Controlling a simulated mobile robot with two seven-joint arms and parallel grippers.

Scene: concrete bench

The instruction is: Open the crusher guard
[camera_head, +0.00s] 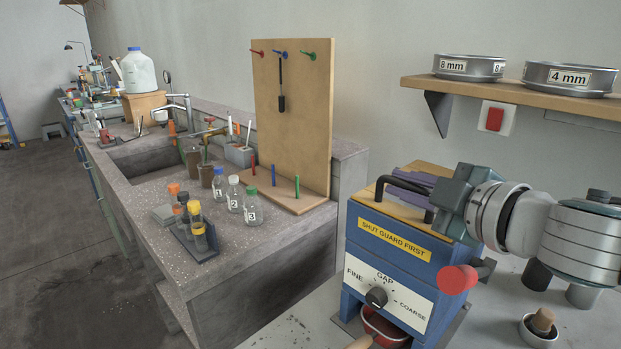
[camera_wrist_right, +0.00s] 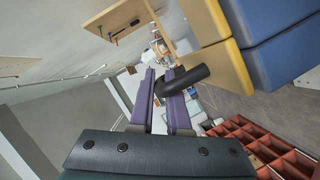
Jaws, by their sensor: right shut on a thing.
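The crusher (camera_head: 388,255) is a blue box at the right of the head view, with a "SHUT GUARD FIRST" label and a gap dial. Its yellow guard (camera_head: 385,208) lies flat on top and bears a black bar handle (camera_head: 401,184). My right gripper (camera_head: 418,183) reaches in from the right, its purple fingers shut on the handle. In the right wrist view, the fingers (camera_wrist_right: 162,88) stand on either side of the black handle (camera_wrist_right: 188,79), next to the yellow guard (camera_wrist_right: 222,50) and the blue body. The gripper partly hides the guard's far side. My left gripper is not in view.
A shelf (camera_head: 500,88) with two sieves is on the wall above, with a red switch (camera_head: 494,119) below it. A red knob (camera_head: 457,279) sticks out at the crusher's right. A small bowl (camera_head: 538,328) stands to the right. A pegboard (camera_head: 293,120) and bottles are on the left bench.

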